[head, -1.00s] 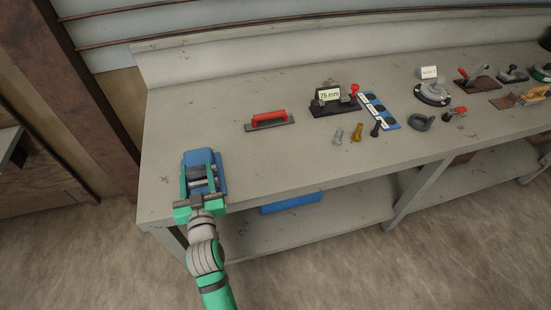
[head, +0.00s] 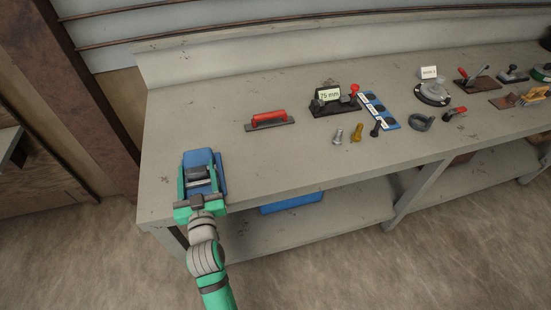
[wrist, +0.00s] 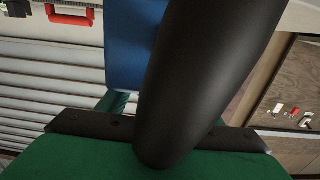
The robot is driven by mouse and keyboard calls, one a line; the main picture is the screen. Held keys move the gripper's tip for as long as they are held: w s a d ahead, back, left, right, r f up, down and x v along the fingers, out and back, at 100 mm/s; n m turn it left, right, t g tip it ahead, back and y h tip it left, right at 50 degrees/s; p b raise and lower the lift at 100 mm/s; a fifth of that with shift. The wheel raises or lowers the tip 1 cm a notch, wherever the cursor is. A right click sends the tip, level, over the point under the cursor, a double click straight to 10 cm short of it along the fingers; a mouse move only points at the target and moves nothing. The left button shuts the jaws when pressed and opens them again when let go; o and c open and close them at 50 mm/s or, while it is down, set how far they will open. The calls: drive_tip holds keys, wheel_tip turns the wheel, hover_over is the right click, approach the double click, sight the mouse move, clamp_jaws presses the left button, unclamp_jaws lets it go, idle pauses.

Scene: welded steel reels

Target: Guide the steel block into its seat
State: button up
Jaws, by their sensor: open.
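A blue fixture (head: 203,156) stands on the bench near its left front corner. Grey metal parts (head: 197,173) show in its middle; I cannot tell which of them is the steel block and which the seat. My gripper (head: 199,178) is open, with its green fingers reaching forward over the fixture on either side of the grey parts. I cannot tell whether the fingers touch anything. In the wrist view, a large dark rounded shape (wrist: 205,75) crosses the middle and hides most of the working area. Part of a blue surface (wrist: 128,50) shows behind it.
A red-handled trowel (head: 269,121) lies to the right on the grey bench (head: 260,165). Further right are a "75 mm" fixture (head: 333,103), a blue strip (head: 380,110), small pegs (head: 356,132) and several tools. The bench between fixture and trowel is clear.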

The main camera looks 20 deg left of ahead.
drive_tip(key=shift+s+d+f, duration=0.2)
drive_tip(key=shift+s+d, duration=0.05)
drive_tip(key=shift+s, duration=0.2)
drive_tip(key=shift+s+d+f, duration=0.15)
drive_tip(key=shift+s+d, duration=0.1)
drive_tip(key=shift+s, duration=0.15)
drive_tip(key=shift+v, duration=0.8)
drive_tip(key=shift+o, duration=0.3)
drive_tip(key=shift+r, duration=0.1)
drive_tip(key=o, duration=0.5)
drive_tip(key=o, duration=0.3)
drive_tip(key=shift+o, duration=0.4)
drive_tip(key=shift+o, duration=0.5)
drive_tip(key=shift+r, duration=0.15)
